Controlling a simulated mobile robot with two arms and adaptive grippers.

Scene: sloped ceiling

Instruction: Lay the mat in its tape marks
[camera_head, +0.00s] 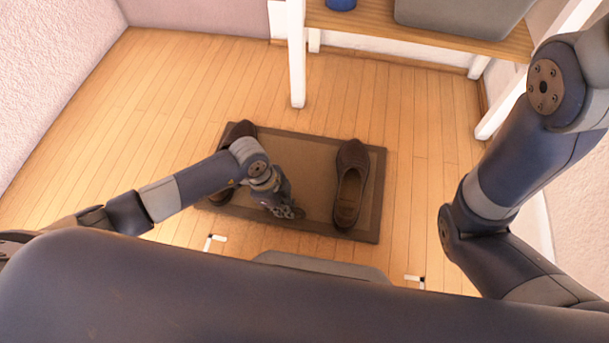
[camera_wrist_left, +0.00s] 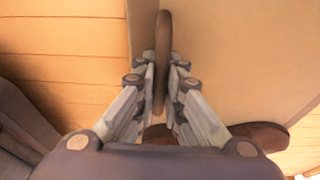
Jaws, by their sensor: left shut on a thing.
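The mat (camera_head: 311,143), tan with a dark brown border, lies on the wood floor. Two brown shoes stand on it: the left shoe (camera_head: 239,131), partly hidden by my left arm, and the right shoe (camera_head: 351,184). White tape corner marks, left (camera_head: 216,239) and right (camera_head: 415,280), show on the floor nearer me than the mat; other marks are not visible. My left gripper (camera_head: 290,212) is low at the mat's near border. In the left wrist view it is shut on a thin, raised brown piece (camera_wrist_left: 163,60) that looks part of the mat. My right gripper is out of view.
A wooden bench (camera_head: 370,25) with white legs (camera_head: 297,60) stands beyond the mat, holding a grey box (camera_head: 465,15) and a blue object (camera_head: 341,3). Walls stand at left and right. Floor left of the mat is clear.

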